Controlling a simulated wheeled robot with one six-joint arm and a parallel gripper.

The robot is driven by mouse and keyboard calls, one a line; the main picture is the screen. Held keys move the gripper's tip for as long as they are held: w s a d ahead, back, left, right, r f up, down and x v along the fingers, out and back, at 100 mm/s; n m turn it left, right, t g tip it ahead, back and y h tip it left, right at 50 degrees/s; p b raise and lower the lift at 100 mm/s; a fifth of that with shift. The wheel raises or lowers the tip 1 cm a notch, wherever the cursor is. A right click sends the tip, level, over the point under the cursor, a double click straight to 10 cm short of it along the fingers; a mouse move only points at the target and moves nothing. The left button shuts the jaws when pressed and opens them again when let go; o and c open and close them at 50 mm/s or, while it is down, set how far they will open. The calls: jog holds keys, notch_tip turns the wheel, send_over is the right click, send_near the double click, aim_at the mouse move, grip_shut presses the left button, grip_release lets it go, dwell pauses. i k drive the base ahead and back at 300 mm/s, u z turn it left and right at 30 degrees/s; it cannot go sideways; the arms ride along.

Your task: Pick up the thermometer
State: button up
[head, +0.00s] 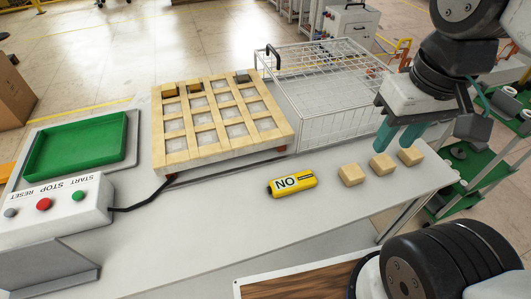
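Three tan blocks (382,165) stand right of the device. A wire basket (325,95) and a wooden grid (222,125) stand behind. A green tray (78,148) and a button box (50,207) are left. The table's front middle is clear.

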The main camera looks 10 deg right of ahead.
aim_at(293, 184)
jog(key=k, duration=1.15)
jog(key=u, duration=1)
jog(key=i, duration=1.1)
jog(key=z, duration=0.3)
